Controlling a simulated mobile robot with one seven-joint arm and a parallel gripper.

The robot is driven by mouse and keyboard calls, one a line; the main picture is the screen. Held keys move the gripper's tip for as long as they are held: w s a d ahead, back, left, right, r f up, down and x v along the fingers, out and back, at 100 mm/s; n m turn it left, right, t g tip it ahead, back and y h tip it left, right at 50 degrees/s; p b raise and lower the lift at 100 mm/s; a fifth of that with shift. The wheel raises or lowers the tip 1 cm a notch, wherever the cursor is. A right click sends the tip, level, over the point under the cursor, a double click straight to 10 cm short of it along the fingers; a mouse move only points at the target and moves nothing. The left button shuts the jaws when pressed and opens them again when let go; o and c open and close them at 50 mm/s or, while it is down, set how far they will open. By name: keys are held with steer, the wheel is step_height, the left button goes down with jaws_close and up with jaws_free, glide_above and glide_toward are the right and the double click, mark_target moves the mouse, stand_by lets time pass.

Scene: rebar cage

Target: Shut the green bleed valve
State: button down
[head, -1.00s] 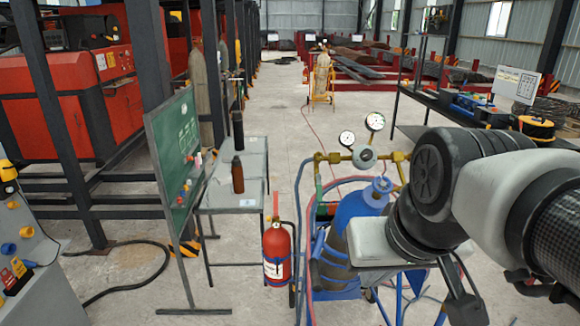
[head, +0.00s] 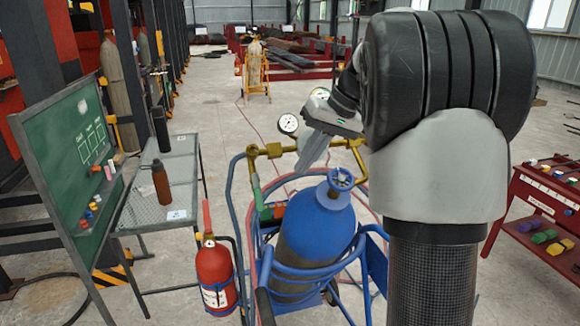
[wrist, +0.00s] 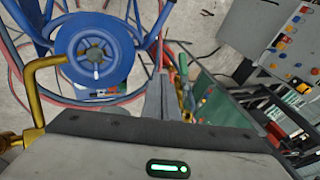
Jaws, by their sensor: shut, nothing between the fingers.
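The green bleed valve handle (head: 257,192) hangs below the left end of the brass manifold (head: 272,151) on the gas cylinder cart. In the wrist view a green handle (wrist: 183,66) with brass beside it shows just right of my fingers. My gripper (head: 306,163) is shut and empty, pointing down near the middle of the manifold, to the right of the green handle in the head view. Its closed fingers also show in the wrist view (wrist: 160,80). They look apart from the handle. The gripper body hides part of the manifold and one gauge.
A blue cylinder (head: 315,235) stands in the cart under the manifold. A gauge (head: 288,123) rises close to my gripper. Red and blue hoses loop around the cart. A red fire extinguisher (head: 215,275) and a mesh table (head: 178,190) stand left; a red tool cart (head: 540,215) stands right.

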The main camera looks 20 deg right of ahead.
mark_target(257, 192)
steer(key=w+a+f, duration=0.2)
steer(key=a+f, duration=0.5)
steer(key=shift+a+f+b, duration=0.15)
steer(key=shift+b, duration=0.15)
